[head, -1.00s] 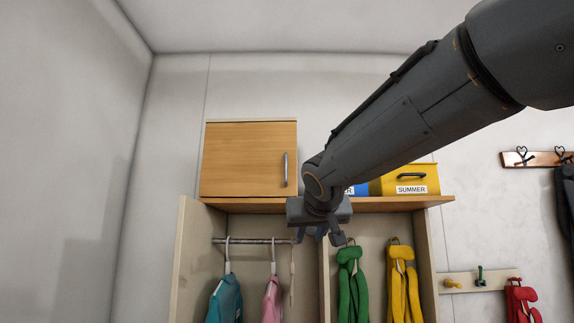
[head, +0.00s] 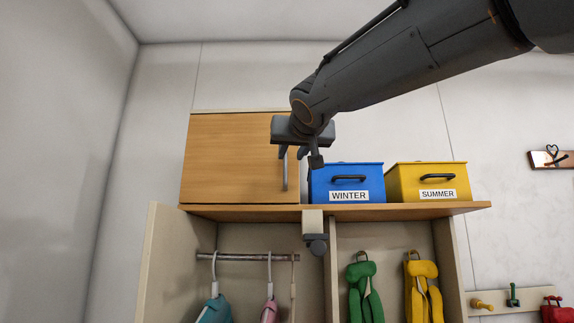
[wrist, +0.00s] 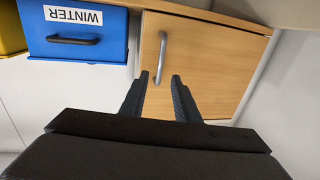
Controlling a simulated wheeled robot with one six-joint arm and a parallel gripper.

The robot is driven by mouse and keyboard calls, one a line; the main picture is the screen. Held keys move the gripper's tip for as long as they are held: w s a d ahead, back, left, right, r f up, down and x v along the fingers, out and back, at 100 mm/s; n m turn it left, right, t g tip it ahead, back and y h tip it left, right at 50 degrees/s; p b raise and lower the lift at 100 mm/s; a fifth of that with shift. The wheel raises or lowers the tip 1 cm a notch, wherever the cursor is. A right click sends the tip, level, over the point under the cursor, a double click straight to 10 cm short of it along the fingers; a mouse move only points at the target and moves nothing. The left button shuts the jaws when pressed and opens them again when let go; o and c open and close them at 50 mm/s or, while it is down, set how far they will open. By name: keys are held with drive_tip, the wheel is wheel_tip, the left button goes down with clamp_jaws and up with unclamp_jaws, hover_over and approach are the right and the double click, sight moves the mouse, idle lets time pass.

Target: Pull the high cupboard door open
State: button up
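The high cupboard door (head: 232,160) is light wood and looks shut, on top of the wardrobe shelf. Its upright metal bar handle (head: 285,172) is near the door's right edge. My gripper (head: 302,156) is in front of the door's right edge, by the top of the handle. The wrist view, turned upside down, shows the door (wrist: 215,60) and the handle (wrist: 161,58). There my gripper's two fingers (wrist: 159,90) are spread apart, with the handle lying in line with the gap between them. I cannot tell whether the fingertips reach around it; neither finger visibly presses on it.
A blue WINTER box (head: 348,182) stands right of the cupboard, with a yellow SUMMER box (head: 428,182) beyond it. The wooden shelf (head: 400,209) runs under them. Clothes hang from a rail (head: 245,257) below. The wall left of the cupboard is bare.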

sight(286, 164)
drive_tip(key=shift+w+a+p, duration=0.2)
drive_tip(key=shift+w+p, duration=0.4)
drive_tip(key=shift+w, duration=0.65)
drive_tip(key=shift+w+a+p, duration=0.25)
drive_tip(key=shift+w+p, duration=0.35)
drive_tip(key=shift+w, duration=0.65)
drive_tip(key=shift+w+a+p, duration=0.2)
drive_tip(key=shift+w+p, duration=0.4)
drive_tip(key=shift+w, duration=0.65)
clamp_jaws()
